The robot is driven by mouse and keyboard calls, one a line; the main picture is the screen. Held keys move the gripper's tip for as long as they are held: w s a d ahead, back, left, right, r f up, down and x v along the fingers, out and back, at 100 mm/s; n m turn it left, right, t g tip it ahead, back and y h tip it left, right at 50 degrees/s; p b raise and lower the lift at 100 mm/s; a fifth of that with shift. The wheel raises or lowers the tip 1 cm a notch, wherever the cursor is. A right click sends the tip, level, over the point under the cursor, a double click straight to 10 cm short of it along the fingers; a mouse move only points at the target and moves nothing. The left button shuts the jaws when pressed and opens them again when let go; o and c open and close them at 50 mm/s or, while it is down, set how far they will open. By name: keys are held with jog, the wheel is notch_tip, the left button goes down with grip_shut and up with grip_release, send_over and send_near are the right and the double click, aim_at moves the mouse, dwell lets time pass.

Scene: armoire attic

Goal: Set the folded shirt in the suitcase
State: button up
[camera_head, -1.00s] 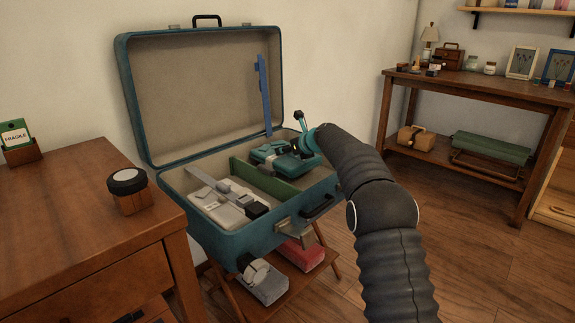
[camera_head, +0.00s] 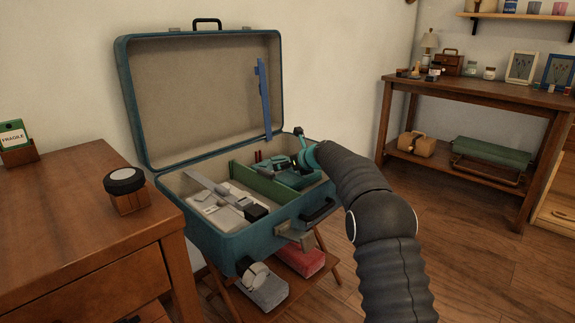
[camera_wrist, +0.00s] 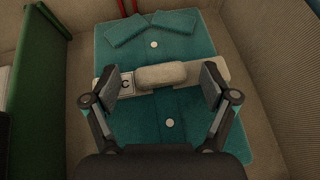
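The folded teal shirt (camera_wrist: 162,118) lies in the right compartment of the blue suitcase (camera_head: 245,233), with its collar toward the top of the wrist view. In the head view the shirt (camera_head: 279,176) is partly hidden by my gripper. A pale band (camera_wrist: 206,72) with a raised beige grip block (camera_wrist: 160,75) and a "C" label runs across the shirt. My gripper (camera_wrist: 161,82) is open over the band, one finger on each side of the block, with gaps to it. The suitcase lid stands open.
A green divider (camera_head: 262,182) splits the suitcase; pale folded items (camera_head: 222,205) and a grey strap fill the left side. A blue strip (camera_head: 263,98) hangs inside the lid. Two red rods (camera_wrist: 130,7) stand beyond the collar. A wooden desk (camera_head: 75,215) is at left.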

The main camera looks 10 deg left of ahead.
jog(key=v, duration=1.2)
jog(key=s+d+r+n+g+h, duration=0.1)
jog(key=s+d+r+n, duration=0.15)
jog(key=s+n, duration=0.45)
jog(key=s+d+r+n+h, duration=0.1)
jog(key=s+d+n, duration=0.2)
jog(key=s, duration=0.8)
jog(key=s+d+r+n+g+h, duration=0.1)
jog(key=s+d+r+n, duration=0.15)
jog(key=s+n, duration=0.45)
jog(key=s+d+f+n+h, duration=0.1)
jog(key=s+d+f+n, duration=0.2)
jog(key=s, duration=0.6)
jog(key=s+d+f+n+g+h, duration=0.1)
jog(key=s+d+f+n, duration=0.3)
jog(key=s, duration=0.6)
jog(key=s+d+f+n+h, duration=0.3)
jog(key=s+d, duration=0.1)
jog(key=s, duration=0.6)
jog(key=shift+f+n+g, duration=0.2)
jog(key=shift+n+g, duration=0.1)
jog(key=shift+n, duration=0.1)
jog(key=shift+d, duration=0.1)
jog(key=shift+c, duration=0.3)
